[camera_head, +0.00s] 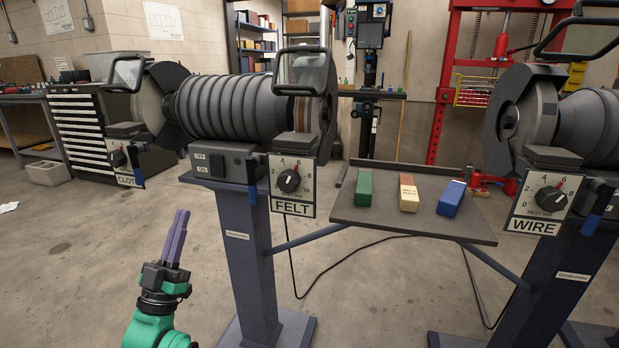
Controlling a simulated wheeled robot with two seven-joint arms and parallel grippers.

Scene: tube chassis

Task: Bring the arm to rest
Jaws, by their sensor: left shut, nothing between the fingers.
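My left gripper (179,228) shows at the lower left, on a green arm that comes in from the bottom edge. Its two purple fingers point up and are closed together with nothing between them. It is in front of and left of the post of the felt grinder, apart from it, with bare floor behind. My right gripper is not in view.
A grinder (225,108) with cloth and felt wheels stands on a post (243,260). A wire grinder (585,125) stands at right. A tray (345,210) between them holds green (364,188), tan (408,193) and blue (451,198) bars. Floor at lower left is clear.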

